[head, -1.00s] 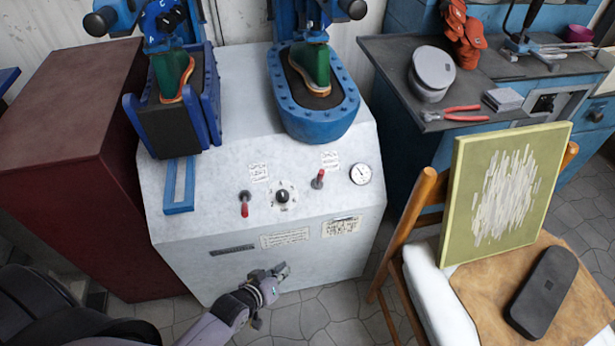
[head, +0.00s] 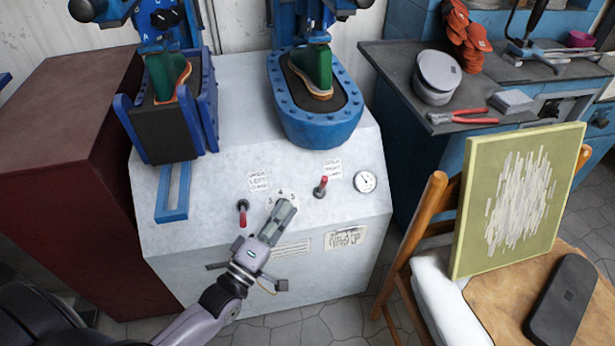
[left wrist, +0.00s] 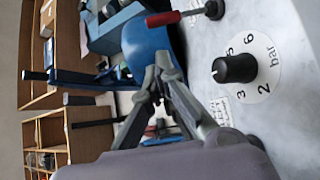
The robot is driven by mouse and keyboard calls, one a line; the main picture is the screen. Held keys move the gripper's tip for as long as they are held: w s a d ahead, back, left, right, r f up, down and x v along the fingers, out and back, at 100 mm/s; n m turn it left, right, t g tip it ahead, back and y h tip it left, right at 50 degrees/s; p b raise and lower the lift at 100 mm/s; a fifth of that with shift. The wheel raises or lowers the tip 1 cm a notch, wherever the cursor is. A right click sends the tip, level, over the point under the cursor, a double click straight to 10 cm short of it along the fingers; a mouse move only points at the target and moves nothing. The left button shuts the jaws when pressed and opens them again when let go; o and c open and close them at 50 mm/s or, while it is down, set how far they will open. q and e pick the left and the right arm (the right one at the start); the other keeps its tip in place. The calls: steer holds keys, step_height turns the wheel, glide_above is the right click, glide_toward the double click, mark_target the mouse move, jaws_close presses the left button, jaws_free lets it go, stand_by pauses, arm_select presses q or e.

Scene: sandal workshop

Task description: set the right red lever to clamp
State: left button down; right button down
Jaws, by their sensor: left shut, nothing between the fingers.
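The right red lever (head: 321,187) is on the white machine's sloping front, its red handle pointing up. It also shows in the left wrist view (left wrist: 165,18) at the top, its handle pointing left in that turned picture. The left red lever (head: 242,212) has its handle pointing down. My left gripper (head: 287,207) is shut and empty, in front of the panel between the two levers, left of and below the right lever and apart from it. Its shut fingers show in the left wrist view (left wrist: 155,80). My right gripper is not in view.
The black pressure knob (left wrist: 235,69) lies between the levers; my left gripper partly hides its dial in the head view. A round gauge (head: 365,182) is right of the right lever. Two blue presses stand above. A wooden chair (head: 412,232) with a green-framed panel stands at right.

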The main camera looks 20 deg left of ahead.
mark_target(323, 186)
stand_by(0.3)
arm_select(q)
steer(key=x, duration=1)
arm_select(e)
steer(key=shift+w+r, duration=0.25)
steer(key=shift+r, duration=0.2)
arm_select(q)
steer(key=shift+f+b, duration=0.1)
steer(key=shift+b, duration=0.2)
